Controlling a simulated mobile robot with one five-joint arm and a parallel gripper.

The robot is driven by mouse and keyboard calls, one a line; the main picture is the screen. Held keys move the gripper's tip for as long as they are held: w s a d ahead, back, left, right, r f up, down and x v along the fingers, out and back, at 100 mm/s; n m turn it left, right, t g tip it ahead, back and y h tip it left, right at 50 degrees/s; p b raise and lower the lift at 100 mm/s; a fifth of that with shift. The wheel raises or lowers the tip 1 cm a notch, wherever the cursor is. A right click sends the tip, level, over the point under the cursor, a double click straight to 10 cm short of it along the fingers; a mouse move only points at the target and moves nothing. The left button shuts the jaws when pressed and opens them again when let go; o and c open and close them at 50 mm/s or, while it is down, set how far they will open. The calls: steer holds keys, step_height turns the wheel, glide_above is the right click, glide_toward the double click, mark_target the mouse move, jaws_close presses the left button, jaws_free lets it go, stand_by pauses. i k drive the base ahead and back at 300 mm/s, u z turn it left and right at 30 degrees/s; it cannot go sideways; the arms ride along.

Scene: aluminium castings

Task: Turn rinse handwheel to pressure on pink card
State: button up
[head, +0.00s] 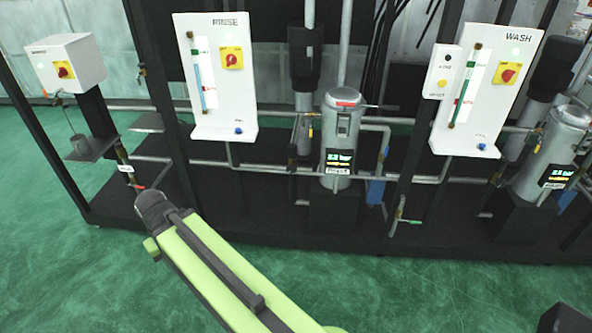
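The white RINSE panel (218,80) stands upright at the upper left-centre, with a sight tube, a red-on-yellow switch (232,58) and a small blue knob (238,131). Right of it is a grey metal housing (342,130) with a lit readout (339,159) that seems to read about 2.2 bar, and a small white label (337,170) below. I cannot make out which fitting is the rinse handwheel. I see no clearly pink card. My green arm reaches up from the bottom toward the left; its dark end joint shows, but no gripper fingers are visible.
A WASH panel (482,90) and a second housing (550,150) stand at the right. A white switch box (66,62) is at the far left. Pipes and black frame posts cross between the units. The green floor (420,300) in front is mostly clear.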

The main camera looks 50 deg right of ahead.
mark_target(291, 169)
steer(key=z, duration=0.05)
steer(key=i, duration=1)
steer(key=u, duration=0.1)
